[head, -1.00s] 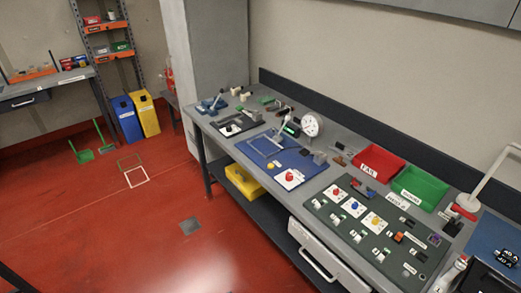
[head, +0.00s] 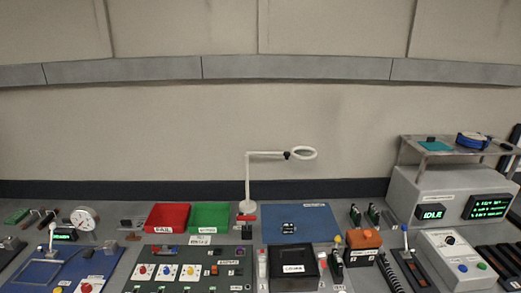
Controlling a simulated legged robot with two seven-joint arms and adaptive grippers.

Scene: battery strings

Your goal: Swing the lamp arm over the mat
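The white lamp (head: 248,180) stands on the bench against the back wall, between the green bin and the blue mat. Its post is upright and its arm (head: 268,153) reaches to the right, ending in a white ring head (head: 303,153) with a dark joint. The ring head hangs above the back part of the blue mat (head: 335,222) in the picture; how far over the mat it reaches in depth I cannot tell. A small dark device (head: 289,228) lies on the mat's left part. Neither of my grippers is in view.
A red bin (head: 167,216) and a green bin (head: 211,217) stand left of the lamp. A dark button board (head: 190,268) and a black tray (head: 293,262) lie in front. A grey console with a shelf (head: 440,190) stands at the right.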

